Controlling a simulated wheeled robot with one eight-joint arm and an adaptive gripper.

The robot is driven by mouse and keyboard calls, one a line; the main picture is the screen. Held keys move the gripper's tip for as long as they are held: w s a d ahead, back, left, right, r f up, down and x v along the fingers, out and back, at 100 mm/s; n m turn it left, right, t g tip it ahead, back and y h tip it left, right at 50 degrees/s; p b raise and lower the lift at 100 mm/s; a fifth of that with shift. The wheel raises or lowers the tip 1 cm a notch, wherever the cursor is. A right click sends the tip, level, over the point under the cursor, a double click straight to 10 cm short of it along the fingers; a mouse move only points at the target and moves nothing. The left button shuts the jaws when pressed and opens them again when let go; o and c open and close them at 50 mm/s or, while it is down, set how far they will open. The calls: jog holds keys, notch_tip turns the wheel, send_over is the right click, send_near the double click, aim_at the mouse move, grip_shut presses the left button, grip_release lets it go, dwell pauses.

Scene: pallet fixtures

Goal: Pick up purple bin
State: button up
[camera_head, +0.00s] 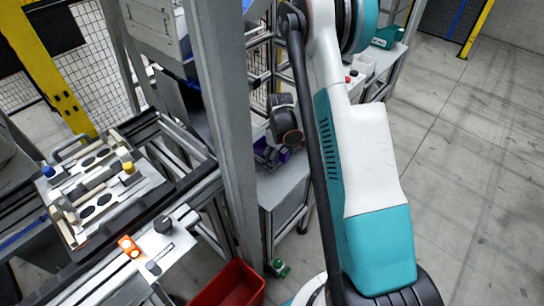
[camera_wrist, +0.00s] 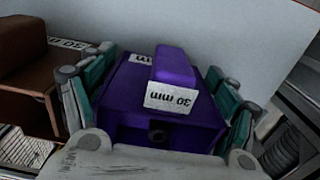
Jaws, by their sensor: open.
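The purple bin (camera_wrist: 122,92) is in the middle of the wrist view, with a raised purple block and a white "30 mm" label that reads upside down. My gripper (camera_wrist: 162,66) is open, with one teal-and-grey finger on each side of the bin. Whether the fingers touch its sides I cannot tell. In the head view, a small part of the purple bin (camera_head: 268,153) shows on a grey cart, behind the post and partly hidden by my arm; the fingers are hard to make out there.
A brown bin (camera_wrist: 22,55) with a similar label stands left of the purple bin. A pale panel (camera_wrist: 230,30) rises behind. In the head view, a grey post (camera_head: 228,130) stands close left of my arm, and a red bin (camera_head: 232,286) is below. Open floor lies right.

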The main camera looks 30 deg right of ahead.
jog(key=c, duration=0.8)
jog(key=shift+r, duration=0.2)
notch_tip(320, 180, up, 25)
jog(key=p, duration=0.9)
jog(key=shift+a+f, duration=0.15)
